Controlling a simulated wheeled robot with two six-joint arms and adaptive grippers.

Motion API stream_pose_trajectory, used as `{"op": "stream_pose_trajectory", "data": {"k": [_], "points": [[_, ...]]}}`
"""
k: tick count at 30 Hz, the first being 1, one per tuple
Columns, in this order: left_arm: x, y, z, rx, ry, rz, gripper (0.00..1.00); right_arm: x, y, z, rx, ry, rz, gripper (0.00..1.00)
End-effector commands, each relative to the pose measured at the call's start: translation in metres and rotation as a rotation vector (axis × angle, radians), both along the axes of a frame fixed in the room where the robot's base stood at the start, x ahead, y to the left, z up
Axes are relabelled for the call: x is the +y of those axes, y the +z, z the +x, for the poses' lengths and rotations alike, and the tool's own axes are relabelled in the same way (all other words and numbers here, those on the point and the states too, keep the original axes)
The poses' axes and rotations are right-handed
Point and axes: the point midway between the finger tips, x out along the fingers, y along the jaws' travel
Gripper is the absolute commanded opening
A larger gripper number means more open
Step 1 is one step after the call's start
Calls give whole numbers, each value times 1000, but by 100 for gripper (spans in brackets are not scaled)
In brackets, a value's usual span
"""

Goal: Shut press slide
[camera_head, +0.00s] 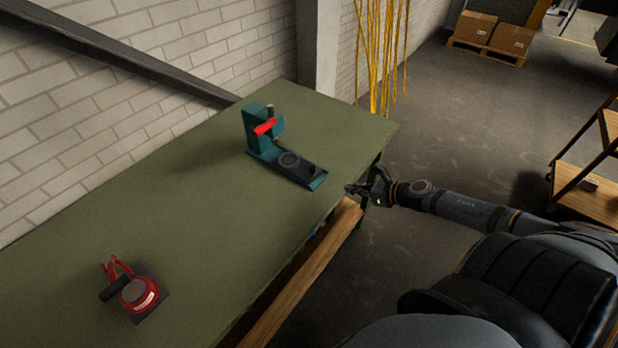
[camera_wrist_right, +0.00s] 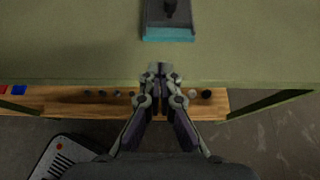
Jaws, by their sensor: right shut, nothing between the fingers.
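The press (camera_head: 262,135) is teal with a red handle and stands on the green workbench near its far end. Its dark slide (camera_head: 306,172), with a round disc and a knob, sticks out toward the bench's front edge. The slide's front end (camera_wrist_right: 168,18) shows at the top of the right wrist view, with a teal edge. My right gripper (camera_head: 352,189) is at the bench's front edge, just short of the slide's end and apart from it. In the right wrist view its fingertips (camera_wrist_right: 160,69) are together and empty. My left gripper is not in view.
The green workbench (camera_head: 190,210) is mostly bare. A red device (camera_head: 136,292) with a dark handle stands at its near left. A wooden shelf (camera_wrist_right: 80,98) with small round parts lies under the front edge. Boxes on a pallet (camera_head: 490,40) are far off.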

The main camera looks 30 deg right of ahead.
Motion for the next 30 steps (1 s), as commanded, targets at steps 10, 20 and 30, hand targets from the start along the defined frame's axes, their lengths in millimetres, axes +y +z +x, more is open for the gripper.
{"op": "stream_pose_trajectory", "data": {"k": [10, 20, 30], "points": [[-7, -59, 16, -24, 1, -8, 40, 14, -24, 29, -9, 8, 2, 0], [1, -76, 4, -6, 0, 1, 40, 28, -39, 67, -10, -4, 11, 0], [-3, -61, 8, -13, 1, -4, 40, 47, -48, 110, -4, 1, 4, 0]]}}
